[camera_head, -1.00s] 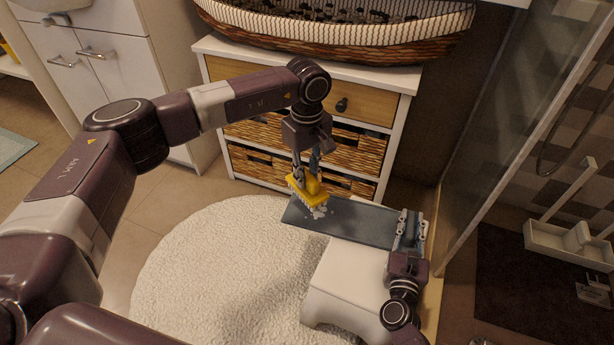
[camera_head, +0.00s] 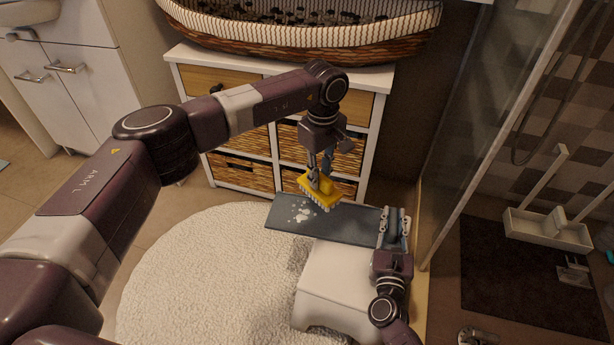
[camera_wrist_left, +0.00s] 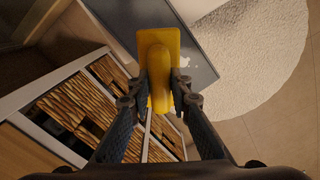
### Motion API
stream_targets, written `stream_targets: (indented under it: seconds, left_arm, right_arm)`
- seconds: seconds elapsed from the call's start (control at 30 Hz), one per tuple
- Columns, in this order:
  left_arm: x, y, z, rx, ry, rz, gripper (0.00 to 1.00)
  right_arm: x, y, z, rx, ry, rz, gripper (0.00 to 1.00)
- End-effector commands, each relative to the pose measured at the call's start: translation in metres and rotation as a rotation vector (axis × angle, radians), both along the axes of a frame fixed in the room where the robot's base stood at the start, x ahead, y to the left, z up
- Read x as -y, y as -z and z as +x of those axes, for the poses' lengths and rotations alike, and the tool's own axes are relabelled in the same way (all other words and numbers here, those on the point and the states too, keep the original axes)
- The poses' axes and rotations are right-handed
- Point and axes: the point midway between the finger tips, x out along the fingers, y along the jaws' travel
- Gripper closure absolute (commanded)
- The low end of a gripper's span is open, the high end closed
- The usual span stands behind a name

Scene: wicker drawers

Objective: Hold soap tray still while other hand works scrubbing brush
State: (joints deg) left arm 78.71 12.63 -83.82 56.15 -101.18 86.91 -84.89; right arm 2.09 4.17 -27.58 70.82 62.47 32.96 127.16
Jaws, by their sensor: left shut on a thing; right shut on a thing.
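A yellow scrubbing brush (camera_head: 318,194) with pale bristles is in my left gripper (camera_head: 320,175), which is shut on its handle. The brush is over the middle of the grey-blue soap tray (camera_head: 335,226); I cannot tell whether its bristles touch the tray. The brush also shows in the left wrist view (camera_wrist_left: 158,62), between the two fingers (camera_wrist_left: 158,92). White foam (camera_head: 300,213) lies on the tray's left part. My right gripper (camera_head: 394,226) is shut on the tray's right end. The tray (camera_wrist_left: 200,45) also shows behind the brush in the wrist view.
A white stool (camera_head: 340,285) is under the tray's right part. A round white rug (camera_head: 190,275) covers the floor to the left. A wicker drawer cabinet (camera_head: 375,110) stands behind, with a basket (camera_head: 310,40) on top. A glass panel (camera_head: 490,110) is at right.

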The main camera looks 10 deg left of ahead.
Motion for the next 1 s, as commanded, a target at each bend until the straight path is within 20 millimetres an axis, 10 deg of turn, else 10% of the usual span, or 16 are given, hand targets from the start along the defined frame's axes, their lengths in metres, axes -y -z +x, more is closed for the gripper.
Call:
stream_targets:
  seconds: [1.0]
  left_arm:
    - [-0.021,0.078,0.0,-0.001,-0.002,0.0,1.0]
  right_arm:
    - [0.0,0.0,0.0,0.0,0.001,0.0,1.0]
